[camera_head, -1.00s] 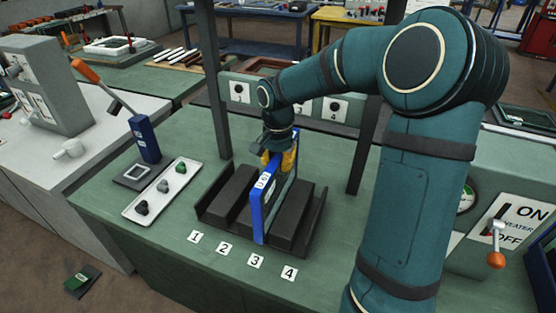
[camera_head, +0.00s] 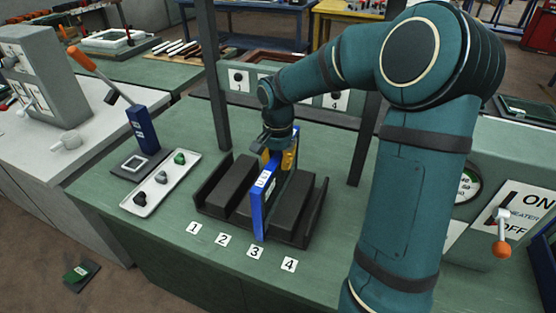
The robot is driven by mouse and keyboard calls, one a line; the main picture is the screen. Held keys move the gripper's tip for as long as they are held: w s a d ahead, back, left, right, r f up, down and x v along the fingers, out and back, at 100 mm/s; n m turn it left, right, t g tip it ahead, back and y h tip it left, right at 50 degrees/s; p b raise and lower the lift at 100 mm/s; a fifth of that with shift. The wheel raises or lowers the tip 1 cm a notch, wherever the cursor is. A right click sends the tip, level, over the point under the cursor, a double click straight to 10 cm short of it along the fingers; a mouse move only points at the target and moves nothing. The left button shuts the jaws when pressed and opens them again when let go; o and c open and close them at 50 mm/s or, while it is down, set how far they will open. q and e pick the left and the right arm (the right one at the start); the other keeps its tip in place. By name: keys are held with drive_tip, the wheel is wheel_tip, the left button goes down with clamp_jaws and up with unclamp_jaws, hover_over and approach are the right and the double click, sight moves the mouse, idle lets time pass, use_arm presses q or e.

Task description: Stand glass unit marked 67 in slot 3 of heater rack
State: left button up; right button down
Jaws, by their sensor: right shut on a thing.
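A glass unit (camera_head: 260,205) with a blue frame stands upright, edge towards me, at the heater rack (camera_head: 311,222). A white label is on its near edge, too small to read surely. The rack is dark, with raised blocks and gaps between them. The unit lines up with the gap above the number 3 plate (camera_head: 255,252); whether its bottom is fully seated I cannot tell. My right gripper (camera_head: 289,158), with yellow fingers, is shut on the unit's upper part from above and behind. My left gripper is out of view.
Dark posts (camera_head: 219,105) rise behind the rack, close to my right arm. Left of the rack are a white tray (camera_head: 150,203) with small knobs and a blue lever stand (camera_head: 143,137) with an orange handle. A heater switch panel (camera_head: 505,215) is at right.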

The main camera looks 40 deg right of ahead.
drive_tip(key=shift+f, duration=0.15)
drive_tip(key=c, duration=0.9)
unclamp_jaws()
drive_tip(key=shift+c, duration=0.2)
wheel_tip(320, 180, up, 12)
drive_tip(key=shift+r, duration=0.1)
